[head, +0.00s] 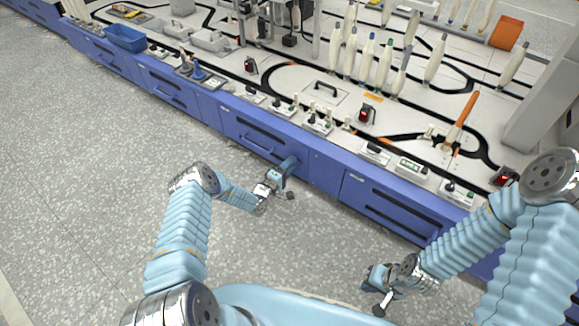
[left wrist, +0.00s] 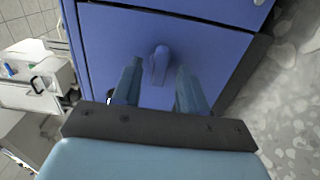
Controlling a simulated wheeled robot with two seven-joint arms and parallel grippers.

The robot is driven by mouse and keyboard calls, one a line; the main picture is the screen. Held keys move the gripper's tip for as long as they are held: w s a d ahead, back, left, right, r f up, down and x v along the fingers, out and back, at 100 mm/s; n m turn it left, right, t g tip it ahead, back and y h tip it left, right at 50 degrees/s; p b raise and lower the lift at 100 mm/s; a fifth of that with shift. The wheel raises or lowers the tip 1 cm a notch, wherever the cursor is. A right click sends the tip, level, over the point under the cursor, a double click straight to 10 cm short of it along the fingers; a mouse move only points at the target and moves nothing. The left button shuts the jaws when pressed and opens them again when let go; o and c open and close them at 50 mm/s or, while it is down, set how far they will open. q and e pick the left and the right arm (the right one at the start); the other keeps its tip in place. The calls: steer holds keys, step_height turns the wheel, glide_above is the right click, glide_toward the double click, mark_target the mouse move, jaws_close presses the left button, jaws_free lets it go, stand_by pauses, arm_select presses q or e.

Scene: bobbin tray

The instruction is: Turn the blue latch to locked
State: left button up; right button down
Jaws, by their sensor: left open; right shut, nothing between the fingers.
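The blue latch (left wrist: 160,64) shows in the left wrist view as a small blue handle standing out from a blue cabinet panel (left wrist: 215,48). It lies nearly upright in that picture. My left gripper (left wrist: 157,78) is open, with one finger on each side of the latch; I cannot tell whether either finger touches it. My right gripper (head: 378,290) is shut and empty, low over the floor and away from the cabinets.
The long bench (head: 330,100) above the cabinets holds white bobbins, black tracks and switch boxes. A blue bin (head: 125,38) stands at the far left. The grey floor (head: 90,150) in front is clear. Drawer handles line the cabinet fronts.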

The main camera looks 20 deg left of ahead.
arm_select(q)
steer(key=p+v, duration=0.2)
steer(key=v, duration=1.1)
steer(key=shift+s, duration=0.4)
steer(key=shift+a, duration=0.1)
